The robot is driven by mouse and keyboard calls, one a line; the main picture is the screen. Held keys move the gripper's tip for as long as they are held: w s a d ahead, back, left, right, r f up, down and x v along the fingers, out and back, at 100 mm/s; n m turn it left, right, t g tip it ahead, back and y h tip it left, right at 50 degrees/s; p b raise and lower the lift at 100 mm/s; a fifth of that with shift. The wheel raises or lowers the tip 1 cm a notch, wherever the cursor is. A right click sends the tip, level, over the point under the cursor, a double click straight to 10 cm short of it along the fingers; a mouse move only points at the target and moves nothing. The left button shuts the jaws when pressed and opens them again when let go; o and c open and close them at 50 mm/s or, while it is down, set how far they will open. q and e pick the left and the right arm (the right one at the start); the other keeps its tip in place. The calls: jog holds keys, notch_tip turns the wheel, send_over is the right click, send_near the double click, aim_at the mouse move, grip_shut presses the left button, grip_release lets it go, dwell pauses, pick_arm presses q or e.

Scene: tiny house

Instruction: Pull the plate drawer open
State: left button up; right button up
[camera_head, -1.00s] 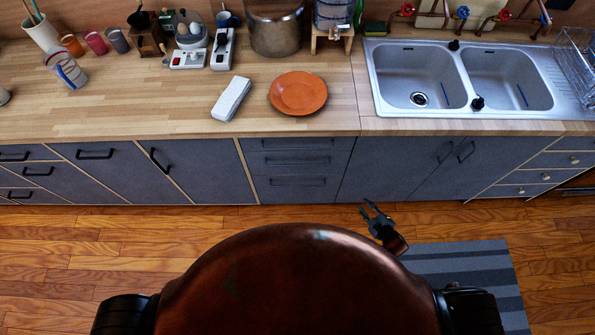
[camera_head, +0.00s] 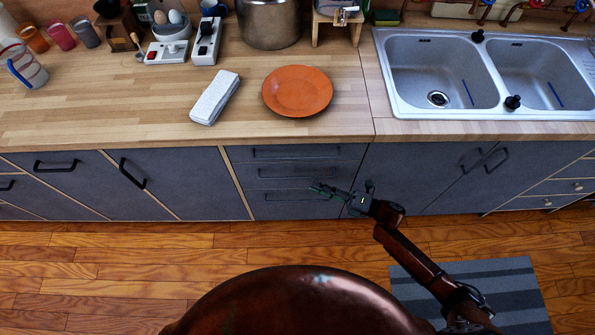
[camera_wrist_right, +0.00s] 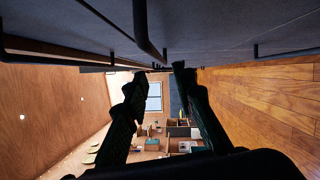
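A stack of three grey drawers with dark bar handles is in the cabinet below the counter: top (camera_head: 290,152), middle (camera_head: 270,172) and bottom (camera_head: 285,208). All look shut. Which one is the plate drawer I cannot tell. My right gripper (camera_head: 320,188) appears in front of the right part of the middle and bottom drawers. In the right wrist view the two fingers (camera_wrist_right: 157,75) are spread with nothing between them. A dark bar handle (camera_wrist_right: 146,30) runs above the fingers there, apart from them. My left gripper is not in view.
An orange plate (camera_head: 297,91) and a white block (camera_head: 214,98) lie on the wooden counter (camera_head: 120,110). A double sink (camera_head: 440,75) is at the right. A striped grey mat (camera_head: 500,290) lies on the wooden floor, which is otherwise clear before the cabinets.

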aim_at(297, 178)
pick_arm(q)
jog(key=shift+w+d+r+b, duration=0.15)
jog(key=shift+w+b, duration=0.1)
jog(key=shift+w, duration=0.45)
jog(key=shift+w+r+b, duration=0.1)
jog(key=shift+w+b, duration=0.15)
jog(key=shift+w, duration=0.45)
pick_arm(e)
jog(key=shift+w+x, duration=0.15)
jog(key=shift+x, duration=1.9)
jog(key=shift+w+x, duration=0.15)
jog(key=shift+x, duration=1.85)
jog(key=shift+d, duration=0.1)
jog(key=shift+c, duration=0.4)
grip_shut()
